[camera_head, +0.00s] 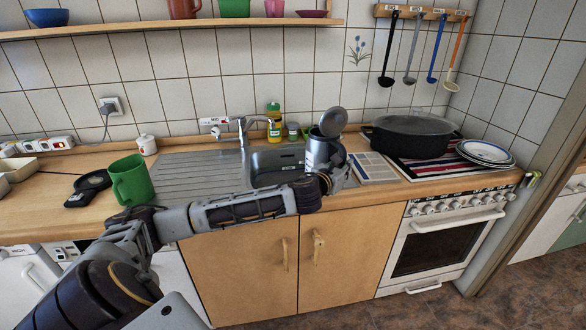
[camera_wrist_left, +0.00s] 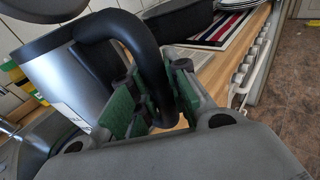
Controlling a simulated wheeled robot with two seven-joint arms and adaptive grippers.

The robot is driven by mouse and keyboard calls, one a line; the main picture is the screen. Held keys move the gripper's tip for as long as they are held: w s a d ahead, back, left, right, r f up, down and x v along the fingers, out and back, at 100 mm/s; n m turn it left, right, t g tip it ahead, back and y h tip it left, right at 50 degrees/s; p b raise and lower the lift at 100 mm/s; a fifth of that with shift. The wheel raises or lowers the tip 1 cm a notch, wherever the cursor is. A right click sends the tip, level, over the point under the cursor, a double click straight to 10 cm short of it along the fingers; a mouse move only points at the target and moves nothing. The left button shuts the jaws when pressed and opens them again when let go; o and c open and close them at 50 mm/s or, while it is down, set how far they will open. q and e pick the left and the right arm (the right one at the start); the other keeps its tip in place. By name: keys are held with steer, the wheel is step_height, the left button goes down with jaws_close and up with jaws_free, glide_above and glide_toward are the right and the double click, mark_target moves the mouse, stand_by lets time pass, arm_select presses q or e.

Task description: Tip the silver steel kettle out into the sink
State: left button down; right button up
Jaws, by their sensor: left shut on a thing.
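The silver steel kettle (camera_head: 322,150) is at the right edge of the sink (camera_head: 276,165), with its round lid standing open. My left gripper (camera_head: 340,178) is at its right side. In the left wrist view the gripper (camera_wrist_left: 160,105) is shut on the kettle's black handle (camera_wrist_left: 148,62), and the kettle's silver body (camera_wrist_left: 62,82) is left of the fingers. The kettle looks close to upright; I cannot tell whether it touches the counter. The arm and kettle hide part of the sink. My right gripper is not in view.
A tap (camera_head: 243,140) stands behind the sink, with a yellow bottle (camera_head: 274,125) near it. A black pot (camera_head: 411,135) stands right of the kettle on the stove. A green mug (camera_head: 131,180) stands at the left. The ribbed drainboard (camera_head: 195,172) is clear.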

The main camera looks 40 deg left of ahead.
arm_select(q)
steer(key=shift+r, duration=0.15)
steer(key=shift+s+d+r+p, duration=0.3)
steer(key=shift+s+p, duration=0.1)
steer(key=shift+p, duration=0.1)
steer(key=shift+s+d+r+p, duration=0.6)
steer(key=shift+s+p, duration=0.1)
steer(key=shift+s, duration=0.15)
steer(key=shift+s+d+r+p, duration=0.55)
steer(key=shift+s+p, duration=0.1)
steer(key=shift+s, duration=0.15)
